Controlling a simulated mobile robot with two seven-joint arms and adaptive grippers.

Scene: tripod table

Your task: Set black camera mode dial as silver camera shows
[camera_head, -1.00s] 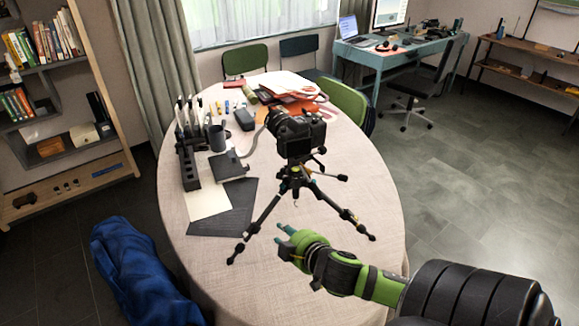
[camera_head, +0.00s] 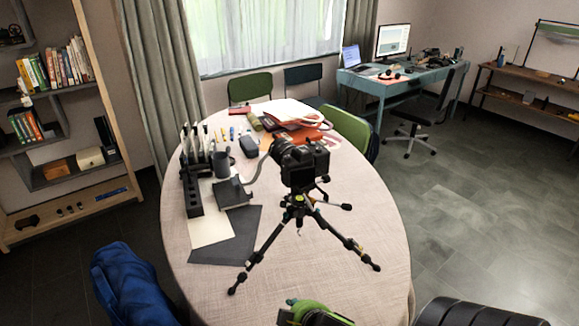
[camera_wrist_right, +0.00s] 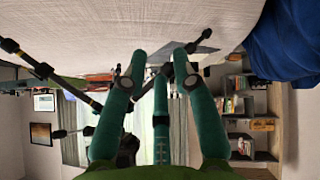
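The black camera (camera_head: 300,163) stands on a black tripod (camera_head: 298,210) on the round table, its back turned toward me. Its mode dial is too small to make out. I cannot identify a silver camera in either view. My right gripper (camera_head: 308,312) is at the bottom edge of the head view, mostly cut off, on the near side of the tripod. In the right wrist view its three green fingers (camera_wrist_right: 160,65) are apart with nothing between them. Tripod legs (camera_wrist_right: 40,70) show to their left. My left gripper is not in view.
The table (camera_head: 350,265) has bare cloth right of and in front of the tripod. A blue beanbag (camera_head: 130,285) is at the lower left.

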